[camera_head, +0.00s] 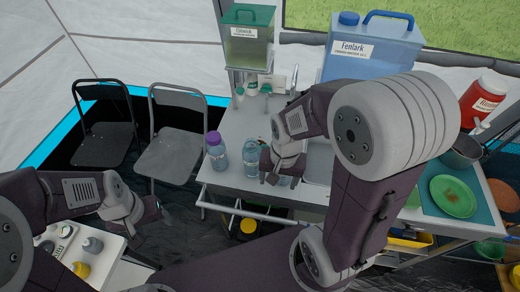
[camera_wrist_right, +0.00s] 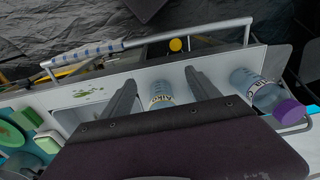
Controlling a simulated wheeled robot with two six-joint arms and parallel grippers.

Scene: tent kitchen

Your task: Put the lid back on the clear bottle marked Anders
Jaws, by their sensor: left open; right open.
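A clear bottle (camera_head: 250,158) without a visible lid stands upright near the counter's front edge. A bluish bottle with a purple lid (camera_head: 214,138) stands left of it. My right gripper (camera_head: 274,176) is open, just right of the clear bottle. In the right wrist view, a labelled bottle (camera_wrist_right: 161,97) shows between my open fingers (camera_wrist_right: 160,80), not gripped; the purple-lidded bottle (camera_wrist_right: 262,92) is to the right. I cannot read either label with certainty. My left gripper (camera_head: 158,208) is open and empty, left of the counter. I cannot make out a loose lid.
Behind stand a green dispenser (camera_head: 248,47) and a large blue container (camera_head: 368,55). A green plate (camera_head: 453,196) and a pot (camera_head: 461,152) are at right. A rail (camera_head: 240,210) runs along the counter front. A low white table (camera_head: 104,252) holds small bottles. Two chairs stand at left.

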